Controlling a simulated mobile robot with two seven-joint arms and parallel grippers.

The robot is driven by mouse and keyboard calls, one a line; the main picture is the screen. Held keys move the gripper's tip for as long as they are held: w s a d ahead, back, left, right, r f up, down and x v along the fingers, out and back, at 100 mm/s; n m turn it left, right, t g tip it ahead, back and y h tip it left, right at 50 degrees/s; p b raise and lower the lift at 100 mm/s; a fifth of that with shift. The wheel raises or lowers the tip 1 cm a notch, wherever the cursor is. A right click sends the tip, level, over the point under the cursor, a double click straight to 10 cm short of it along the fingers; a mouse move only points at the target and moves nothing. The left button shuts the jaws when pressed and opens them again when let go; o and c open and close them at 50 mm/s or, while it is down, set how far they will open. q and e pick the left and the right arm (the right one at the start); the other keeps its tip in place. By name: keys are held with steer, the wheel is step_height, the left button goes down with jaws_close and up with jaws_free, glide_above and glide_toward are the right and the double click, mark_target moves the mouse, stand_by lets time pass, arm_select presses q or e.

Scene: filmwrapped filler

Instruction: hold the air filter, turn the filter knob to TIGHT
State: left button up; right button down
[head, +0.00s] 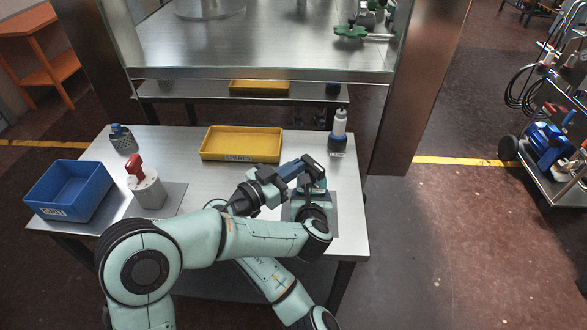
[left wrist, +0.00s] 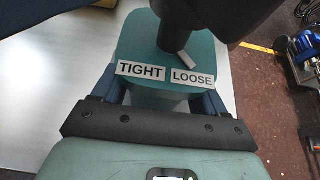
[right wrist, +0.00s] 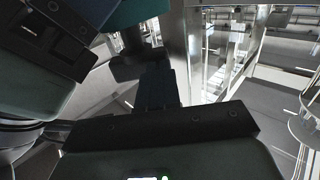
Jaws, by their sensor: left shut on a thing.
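The teal air filter (head: 318,184) stands on a grey mat at the table's right side. My left gripper (head: 311,207) is shut on its body from the near side. In the left wrist view the filter's top (left wrist: 135,45) carries TIGHT and LOOSE labels. The black filter knob (left wrist: 172,35) has a white pointer by the near end of LOOSE, close to the gap between labels. My right gripper (head: 300,172) reaches in from the left, fingers at the dark knob (head: 314,164). The right wrist view shows its fingers (right wrist: 158,85) against the dark knob; their grip is unclear.
A metal shelf (head: 262,60) rises behind the table.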

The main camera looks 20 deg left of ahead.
steer(key=shift+w, duration=2.1)
steer(key=shift+a, duration=0.1)
stand_by(0.4)
